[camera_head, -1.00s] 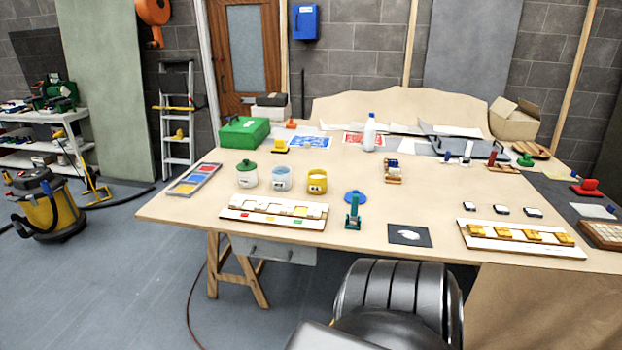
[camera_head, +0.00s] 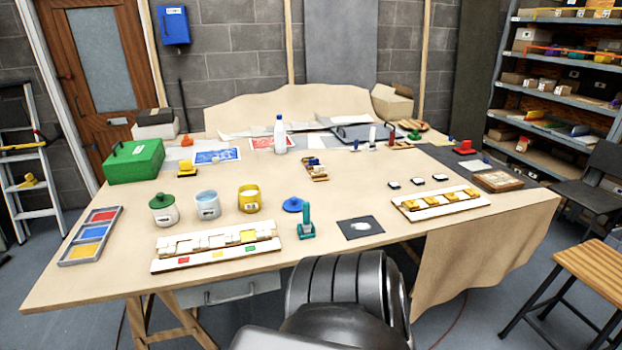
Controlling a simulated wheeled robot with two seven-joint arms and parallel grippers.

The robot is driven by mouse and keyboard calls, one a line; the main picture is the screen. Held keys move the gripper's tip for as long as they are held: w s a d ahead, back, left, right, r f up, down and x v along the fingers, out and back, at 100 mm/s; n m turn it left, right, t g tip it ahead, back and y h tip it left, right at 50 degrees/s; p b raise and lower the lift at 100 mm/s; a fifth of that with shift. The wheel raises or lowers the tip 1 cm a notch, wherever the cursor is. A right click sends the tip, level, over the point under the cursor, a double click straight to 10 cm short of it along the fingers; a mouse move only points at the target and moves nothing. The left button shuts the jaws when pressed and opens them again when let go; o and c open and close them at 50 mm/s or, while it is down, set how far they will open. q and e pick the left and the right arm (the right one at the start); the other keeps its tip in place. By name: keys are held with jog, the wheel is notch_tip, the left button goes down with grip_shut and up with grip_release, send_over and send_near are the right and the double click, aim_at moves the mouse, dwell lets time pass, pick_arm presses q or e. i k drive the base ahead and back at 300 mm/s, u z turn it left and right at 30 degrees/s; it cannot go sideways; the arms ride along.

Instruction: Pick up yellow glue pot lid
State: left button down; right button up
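A yellow glue pot (camera_head: 249,201) stands upright on the wooden worktable, left of centre. Its top looks yellow, but I cannot tell whether that is a lid or an open rim. To its left are a pale blue pot (camera_head: 207,206) and a white pot (camera_head: 164,212) with a green lid (camera_head: 159,200) on it. A round blue lid (camera_head: 293,204) lies on the table to the right of the yellow pot. A yellow block with a handle (camera_head: 186,169) is farther back. Neither of my grippers is in view.
A mosaic panel (camera_head: 170,265) lies in front of the pots, with a teal tool (camera_head: 306,222) beside it. A paint tray (camera_head: 73,248) is at left and a white bottle (camera_head: 279,135) behind. A dark ribbed shape fills the bottom centre. A stool (camera_head: 596,270) stands at right.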

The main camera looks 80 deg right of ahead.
aim_at(294, 204)
jog(key=z, duration=0.95)
jog(key=i, duration=0.8)
jog(key=z, duration=0.9)
